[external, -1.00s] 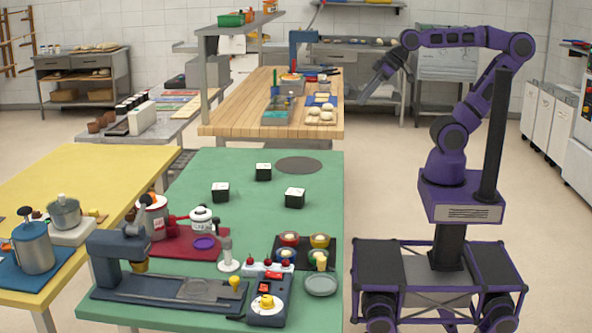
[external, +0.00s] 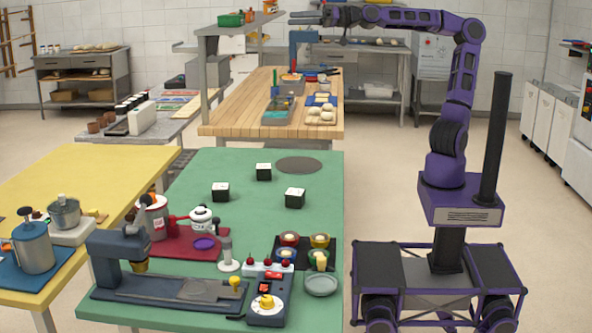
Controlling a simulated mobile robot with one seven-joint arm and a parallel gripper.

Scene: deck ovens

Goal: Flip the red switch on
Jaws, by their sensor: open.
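A blue-grey control box (external: 262,315) with a yellow-ringed dial stands at the front edge of the green table. A small red switch (external: 274,275) sits on its upper part, and another small red piece lies just above the dial; whether the switch is on or off is too small to tell. My gripper (external: 292,17) is open and empty, high in the air with its fingers pointing left. In the picture it is in front of the shelf over the wooden table, far above the control box and touching nothing I can see.
The green table (external: 316,218) holds three black-and-white cubes (external: 295,197), a blue-grey press (external: 118,258), a white rack with red knobs (external: 267,266), small bowls and a grey plate (external: 321,284). A shelf post stands near the wooden table (external: 255,100). Floor between green table and my base is clear.

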